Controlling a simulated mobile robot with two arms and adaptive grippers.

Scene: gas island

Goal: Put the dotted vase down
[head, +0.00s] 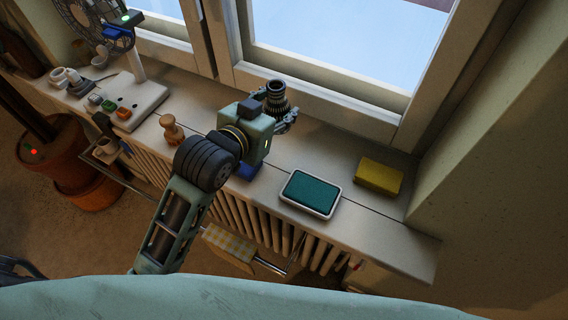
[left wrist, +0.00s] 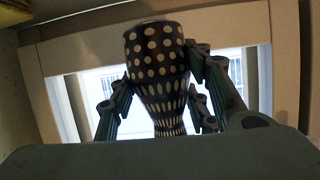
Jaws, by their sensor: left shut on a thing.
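The dotted vase (head: 276,99) is dark with pale dots. In the head view it shows just beyond my left gripper (head: 284,120), over the windowsill (head: 345,150) near the window frame. In the left wrist view the vase (left wrist: 157,62) stands between the two fingers of my left gripper (left wrist: 160,95), which is shut on it. I cannot tell whether its base touches the sill, as the gripper hides its lower part. My right gripper is not in view.
A teal pad in a white tray (head: 311,193) and a yellow block (head: 379,176) lie to the right on the sill. A small wooden knob-shaped object (head: 172,129) and a fan base (head: 130,102) are to the left. A blue object (head: 247,171) shows partly below my gripper.

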